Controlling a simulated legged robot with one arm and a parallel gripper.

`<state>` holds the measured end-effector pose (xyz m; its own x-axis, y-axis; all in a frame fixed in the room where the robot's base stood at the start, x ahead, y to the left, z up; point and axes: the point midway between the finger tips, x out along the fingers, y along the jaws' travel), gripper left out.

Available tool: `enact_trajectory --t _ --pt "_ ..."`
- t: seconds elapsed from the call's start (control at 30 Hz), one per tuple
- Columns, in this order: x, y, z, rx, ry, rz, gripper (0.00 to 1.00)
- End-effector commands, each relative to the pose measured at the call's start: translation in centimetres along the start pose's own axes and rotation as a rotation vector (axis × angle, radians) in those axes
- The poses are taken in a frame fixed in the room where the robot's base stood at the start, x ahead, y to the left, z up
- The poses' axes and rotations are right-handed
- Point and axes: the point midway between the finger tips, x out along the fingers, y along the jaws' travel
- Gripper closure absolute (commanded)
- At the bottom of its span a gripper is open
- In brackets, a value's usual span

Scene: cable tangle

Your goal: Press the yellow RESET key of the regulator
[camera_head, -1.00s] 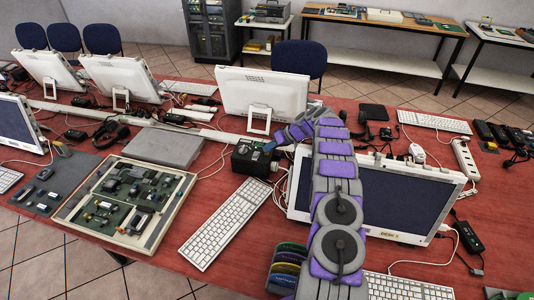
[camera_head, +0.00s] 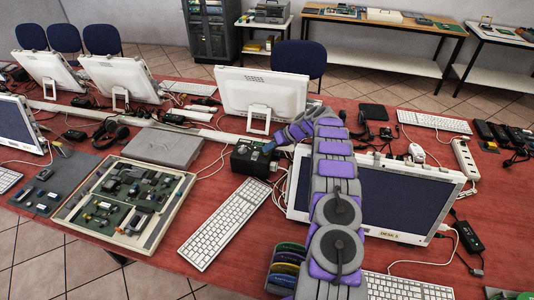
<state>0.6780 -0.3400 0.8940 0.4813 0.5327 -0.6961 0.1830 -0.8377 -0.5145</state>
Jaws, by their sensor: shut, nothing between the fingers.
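A small black box (camera_head: 249,162), which looks like the regulator, sits on the red table between the grey flat box and the large monitor. A round knob shows on its front. I cannot make out the yellow RESET key at this size. My arm reaches up over the large monitor and bends left. My gripper (camera_head: 269,146) is shut and empty at the box's upper right. I cannot tell whether it touches the box; it hides part of the top.
A white keyboard (camera_head: 224,223) lies in front of the box. A tray of circuit boards (camera_head: 66,212) and a grey flat box (camera_head: 163,148) are to the left. A large monitor (camera_head: 405,232) is to the right, and a white monitor (camera_head: 262,92) stands behind. Cables lie around.

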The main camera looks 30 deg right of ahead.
Motion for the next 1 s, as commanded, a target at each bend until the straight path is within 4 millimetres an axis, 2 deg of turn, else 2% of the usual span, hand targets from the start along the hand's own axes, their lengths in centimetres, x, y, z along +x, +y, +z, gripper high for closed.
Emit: enact_trajectory --t 0.13,0.57,1.0 --pt "-0.5 -0.6 -0.6 -0.005 0.001 0.002 1.00" --pt "-1.1 -0.8 -0.9 -0.006 0.005 0.002 1.00" --pt "-3.8 -2.9 -2.9 -0.009 0.005 0.002 1.00"
